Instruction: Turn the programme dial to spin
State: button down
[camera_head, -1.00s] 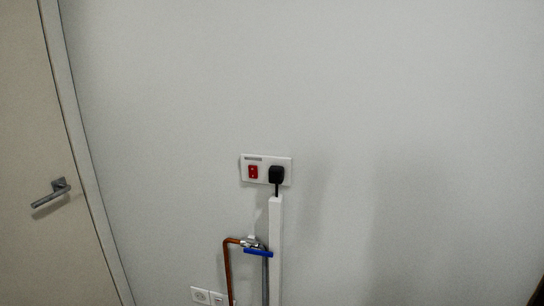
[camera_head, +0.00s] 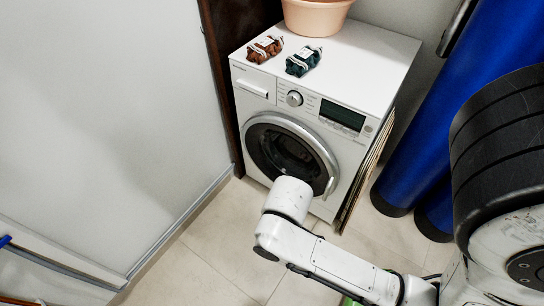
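The programme dial (camera_head: 294,98) is a round silver knob on the front panel of a white washing machine (camera_head: 300,180), between the detergent drawer (camera_head: 252,89) and a dark display (camera_head: 342,116). Its markings are too small to read. The machine's round door looks closed. My white arm reaches in from the lower right and stands in front of the machine's lower part, its nearest visible part overlapping the door's lower edge in the picture. My gripper cannot be made out in this view.
Large blue cylinders (camera_head: 450,110) stand to the right. A white wall (camera_head: 100,110) is on the left.

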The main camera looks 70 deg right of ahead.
aim_at(294, 99)
jog(key=k+z, duration=0.2)
jog(key=z, duration=1.25)
jog(key=i+l+u, duration=0.15)
jog(key=u, duration=0.3)
jog(key=i+l+u, duration=0.2)
jog(key=u, duration=0.3)
